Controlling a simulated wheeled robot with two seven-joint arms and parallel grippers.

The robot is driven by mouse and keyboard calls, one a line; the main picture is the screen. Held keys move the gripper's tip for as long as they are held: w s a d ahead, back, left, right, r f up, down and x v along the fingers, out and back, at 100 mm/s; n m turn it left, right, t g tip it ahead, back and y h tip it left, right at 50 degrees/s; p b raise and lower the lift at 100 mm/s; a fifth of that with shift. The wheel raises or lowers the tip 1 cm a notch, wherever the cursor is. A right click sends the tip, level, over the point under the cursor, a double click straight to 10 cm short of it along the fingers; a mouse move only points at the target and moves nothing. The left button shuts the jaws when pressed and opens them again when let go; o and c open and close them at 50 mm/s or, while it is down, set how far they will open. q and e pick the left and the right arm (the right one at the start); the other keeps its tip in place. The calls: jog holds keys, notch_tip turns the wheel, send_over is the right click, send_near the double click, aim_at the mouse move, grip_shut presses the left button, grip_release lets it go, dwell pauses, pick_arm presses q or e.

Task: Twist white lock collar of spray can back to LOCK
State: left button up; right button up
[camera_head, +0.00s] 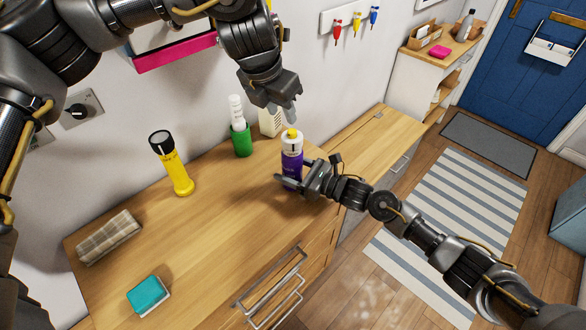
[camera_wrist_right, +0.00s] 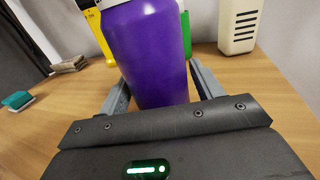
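The spray can (camera_head: 291,164) stands upright on the wooden counter, with a purple body, a white collar (camera_head: 291,147) and a yellow top (camera_head: 292,133). My right gripper (camera_head: 283,181) is low at the can; the right wrist view shows its fingers against both sides of the purple body (camera_wrist_right: 150,50). My left gripper (camera_head: 285,114) points down just above and left of the yellow top, apart from it. Its finger gap is not clear. The collar's markings are too small to read, and the can's top is cut off in the right wrist view.
A green cup with a white item (camera_head: 241,138), a yellow flashlight (camera_head: 172,165) and a cream vented box (camera_head: 271,121) stand near the wall. A plaid cloth (camera_head: 109,237) and a teal sponge (camera_head: 148,294) lie at the left. The middle of the counter is clear.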

jog(key=c, duration=0.9)
pick_arm(q)
jog(key=shift+o, duration=1.2)
jog(key=o, duration=0.5)
jog(key=d+f+n+h, duration=0.1)
jog(key=s+d+f+n+g+h, duration=0.1)
jog(key=d+f, duration=0.1)
jog(key=s+d+f+n+h, duration=0.1)
jog(key=d+h, duration=0.1)
jog(key=shift+s+d+f+g, duration=0.15)
jog(key=shift+d+f+g, duration=0.05)
jog(key=shift+f+g, duration=0.15)
pick_arm(e)
jog(key=shift+c, duration=0.2)
pick_arm(q)
jog(key=shift+o, duration=0.2)
jog(key=n+t+h, duration=0.8)
jog(key=n+t, duration=0.2)
jog(key=n, duration=2)
send_near(298, 132)
jog(key=x, duration=0.6)
jog(key=f+x, duration=0.1)
jog(key=x, duration=0.3)
